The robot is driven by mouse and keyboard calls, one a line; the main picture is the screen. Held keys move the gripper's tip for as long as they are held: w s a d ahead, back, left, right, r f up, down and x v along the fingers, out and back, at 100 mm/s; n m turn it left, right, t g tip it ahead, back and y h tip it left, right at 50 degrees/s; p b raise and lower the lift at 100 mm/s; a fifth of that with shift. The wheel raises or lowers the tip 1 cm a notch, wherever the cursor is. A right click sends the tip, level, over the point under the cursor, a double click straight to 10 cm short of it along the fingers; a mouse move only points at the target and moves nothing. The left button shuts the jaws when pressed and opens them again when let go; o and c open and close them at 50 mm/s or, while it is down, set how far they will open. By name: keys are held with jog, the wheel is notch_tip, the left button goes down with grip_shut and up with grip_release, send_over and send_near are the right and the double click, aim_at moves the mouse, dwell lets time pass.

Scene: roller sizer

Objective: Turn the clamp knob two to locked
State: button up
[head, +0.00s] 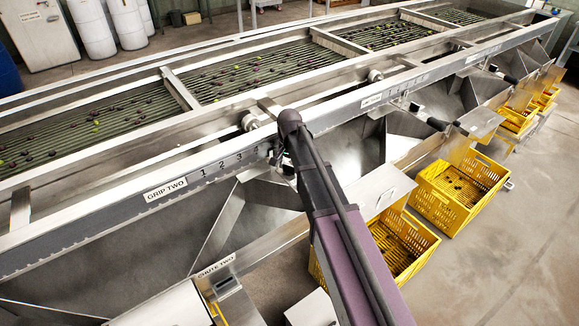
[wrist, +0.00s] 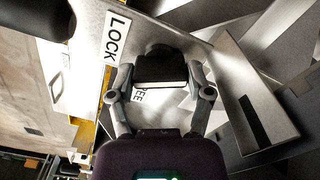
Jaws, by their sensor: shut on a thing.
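In the wrist view, my gripper (wrist: 161,74) has its two fingers on either side of a black knob (wrist: 160,66) and is shut on it. The knob has a pale edge on the side toward my palm. A white label reading LOCK (wrist: 117,38) is on the metal plate to the upper left of the knob. A second label (wrist: 138,96), with only the letters EE showing, lies below the knob, partly hidden by it. In the head view, my arm covers the knob and most of my gripper.
In the head view, the long steel sizer rail carries a GRIP TWO label (head: 165,188) and a number scale. A CHUTE TWO label (head: 215,266) is lower down. Yellow crates (head: 458,190) stand below the chutes at right. Several fruits lie on the roller bed (head: 95,125).

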jog(key=m, duration=0.5)
jog(key=shift+s, duration=0.1)
jog(key=shift+m, duration=0.3)
jog(key=o, duration=1.1)
jog(key=shift+o, duration=0.2)
jog(key=shift+n, duration=0.5)
